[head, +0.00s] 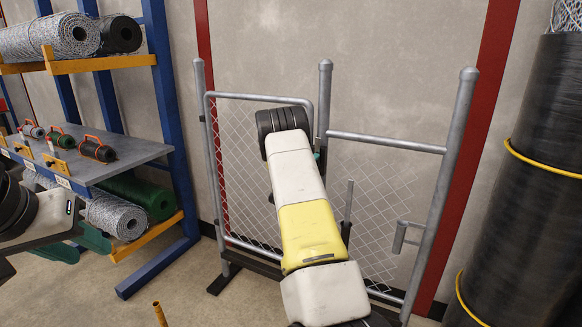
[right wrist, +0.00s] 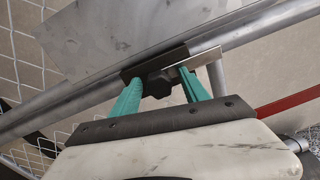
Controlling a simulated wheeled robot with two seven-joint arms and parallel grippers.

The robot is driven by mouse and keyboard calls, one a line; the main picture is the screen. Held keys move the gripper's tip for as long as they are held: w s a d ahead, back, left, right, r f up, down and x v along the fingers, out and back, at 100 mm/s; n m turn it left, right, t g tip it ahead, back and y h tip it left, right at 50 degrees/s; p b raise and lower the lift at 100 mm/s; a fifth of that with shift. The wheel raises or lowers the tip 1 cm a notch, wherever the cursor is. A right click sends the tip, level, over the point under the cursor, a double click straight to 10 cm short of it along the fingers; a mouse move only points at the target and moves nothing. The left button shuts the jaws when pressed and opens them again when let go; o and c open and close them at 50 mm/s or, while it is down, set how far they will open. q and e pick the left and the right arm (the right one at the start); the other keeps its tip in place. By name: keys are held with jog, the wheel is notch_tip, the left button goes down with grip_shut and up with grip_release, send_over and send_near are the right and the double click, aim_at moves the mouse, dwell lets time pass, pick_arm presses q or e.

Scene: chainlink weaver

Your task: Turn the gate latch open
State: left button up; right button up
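The chain-link gate (head: 240,160) hangs in a grey pipe frame between round-topped posts. My right arm reaches up to the gate's middle post (head: 324,90) and hides most of its own gripper in the head view. In the right wrist view, the teal fingertips of my right gripper (right wrist: 162,82) stand apart, on either side of the dark latch knob (right wrist: 157,85). I cannot tell whether they press on it. A flat grey latch bar (right wrist: 207,55) lies beside the right finger. My left gripper (head: 78,246) is open and empty at the lower left, away from the gate.
A blue shelf rack (head: 165,90) with mesh rolls and a grey shelf of small tools stands at left. A large black-wrapped roll (head: 545,130) with yellow bands stands at right. A concrete wall is behind the gate. Some floor is bare between the rack and gate.

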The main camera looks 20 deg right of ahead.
jog(key=v, duration=0.8)
jog(key=shift+w+f, duration=0.1)
jog(key=s+a+r+n+y, duration=0.4)
jog(key=a+r+n+y, duration=0.75)
jog(key=a+r, duration=0.35)
jog(key=s+a+r+n+y, duration=0.2)
jog(key=s+a+r+n, duration=0.1)
jog(key=s+a+n, duration=0.35)
jog(key=s+a+n+g+y, duration=0.1)
jog(key=s+a+n+g, duration=0.2)
jog(key=s, duration=1.2)
jog(key=s+a+f+n+g+y, duration=0.1)
jog(key=s+a+n+g, duration=0.1)
jog(key=s+n, duration=0.7)
jog(key=s+a, duration=0.1)
jog(key=s, duration=0.5)
jog(key=shift+f+n+g, duration=0.25)
jog(key=shift+n+g, duration=0.05)
jog(key=shift+g, duration=0.1)
